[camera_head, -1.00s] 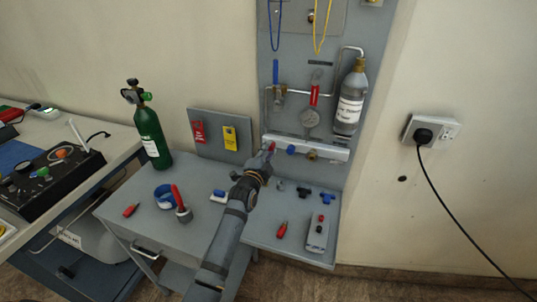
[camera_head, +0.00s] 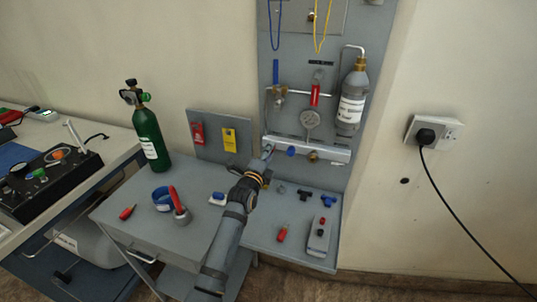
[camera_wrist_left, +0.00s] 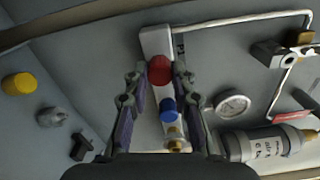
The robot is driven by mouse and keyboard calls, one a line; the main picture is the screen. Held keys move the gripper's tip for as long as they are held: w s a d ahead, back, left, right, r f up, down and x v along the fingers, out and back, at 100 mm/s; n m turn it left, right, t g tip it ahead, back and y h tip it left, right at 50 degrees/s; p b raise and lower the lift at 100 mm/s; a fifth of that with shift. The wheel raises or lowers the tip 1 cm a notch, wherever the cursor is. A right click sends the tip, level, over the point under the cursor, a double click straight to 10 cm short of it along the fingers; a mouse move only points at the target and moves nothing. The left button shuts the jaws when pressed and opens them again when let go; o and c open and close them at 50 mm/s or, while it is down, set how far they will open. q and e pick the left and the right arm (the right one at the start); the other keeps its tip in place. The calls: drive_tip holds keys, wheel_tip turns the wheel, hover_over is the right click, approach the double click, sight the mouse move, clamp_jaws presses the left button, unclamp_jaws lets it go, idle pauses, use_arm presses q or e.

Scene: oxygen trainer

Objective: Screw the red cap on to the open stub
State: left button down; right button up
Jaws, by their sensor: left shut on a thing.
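The red cap (camera_wrist_left: 159,69) shows in the left wrist view between the fingertips of my left gripper (camera_wrist_left: 161,76), which is shut on it. Behind it is the white manifold bar (camera_wrist_left: 155,40), also seen low on the wall panel in the head view (camera_head: 331,154). The gripper (camera_head: 267,152) is at the bar's left end in the head view, where the cap is hidden. A blue cap (camera_wrist_left: 168,109) and a brass stub (camera_wrist_left: 174,135) sit along the bar. The stub under the red cap is hidden, so I cannot tell how far the cap is seated. My right gripper is not in view.
A grey gas bottle (camera_head: 351,108) and a gauge (camera_head: 311,118) are above the bar. Below, the shelf holds blue and black fittings, a red-tipped item (camera_head: 283,233) and a grey device (camera_head: 319,238). A green cylinder (camera_head: 151,138) stands at the left.

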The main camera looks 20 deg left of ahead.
use_arm(q)
drive_tip(key=shift+m+b, duration=0.6)
drive_tip(key=shift+m, duration=2.8)
drive_tip(key=shift+m, duration=0.6)
drive_tip(key=c, duration=1.1)
unclamp_jaws()
